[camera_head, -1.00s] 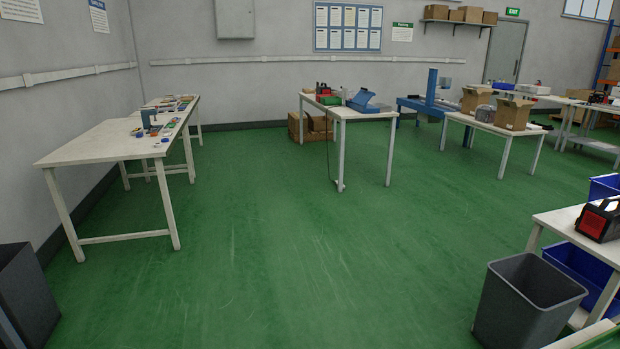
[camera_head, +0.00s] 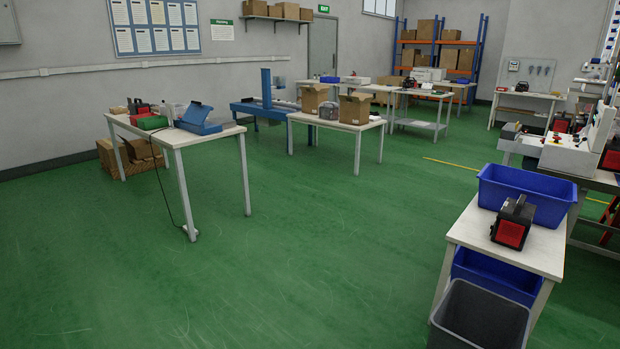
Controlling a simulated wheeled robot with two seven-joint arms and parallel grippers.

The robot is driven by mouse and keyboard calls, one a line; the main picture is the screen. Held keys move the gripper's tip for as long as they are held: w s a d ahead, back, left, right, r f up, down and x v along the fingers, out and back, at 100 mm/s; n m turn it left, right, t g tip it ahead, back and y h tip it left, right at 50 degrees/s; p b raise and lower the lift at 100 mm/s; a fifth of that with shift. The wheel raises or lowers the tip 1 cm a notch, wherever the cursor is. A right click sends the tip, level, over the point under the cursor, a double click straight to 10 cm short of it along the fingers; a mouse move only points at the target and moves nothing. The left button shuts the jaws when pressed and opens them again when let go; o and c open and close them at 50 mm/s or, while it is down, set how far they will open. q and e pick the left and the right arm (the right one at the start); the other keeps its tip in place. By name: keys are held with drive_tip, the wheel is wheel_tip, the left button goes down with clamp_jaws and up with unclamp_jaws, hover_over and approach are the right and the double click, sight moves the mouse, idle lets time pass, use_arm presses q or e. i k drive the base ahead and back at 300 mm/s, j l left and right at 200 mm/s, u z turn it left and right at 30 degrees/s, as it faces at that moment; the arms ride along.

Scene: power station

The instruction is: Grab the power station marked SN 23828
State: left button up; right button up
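A black and red power station (camera_head: 512,223) stands on a white table (camera_head: 462,233) at the right, in front of a blue bin. Its marking is too small to read. Another black and red unit (camera_head: 561,123) sits on a bench farther back at the right. A red and black unit (camera_head: 142,106) is on the table at the left, beside a green item; whether it is a power station I cannot tell. No serial number is legible on any of them. Neither of my grippers is in view.
A blue bin (camera_head: 538,194) is on the right table, another blue bin (camera_head: 495,277) is below it, and a grey bin (camera_head: 478,318) stands in front. A cable hangs from the left table (camera_head: 172,138). The green floor (camera_head: 300,250) between is clear.

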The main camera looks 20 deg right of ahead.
sight(510, 227)
drive_tip(key=i+l+z, duration=0.2)
drive_tip(key=i, duration=0.35)
drive_tip(key=i+z, duration=0.15)
drive_tip(key=i, duration=0.35)
drive_tip(key=i+j+z, duration=0.2)
drive_tip(key=i, duration=0.35)
drive_tip(key=i+z, duration=0.2)
drive_tip(key=i, duration=0.35)
drive_tip(key=i+j+z, duration=0.15)
drive_tip(key=i, duration=0.35)
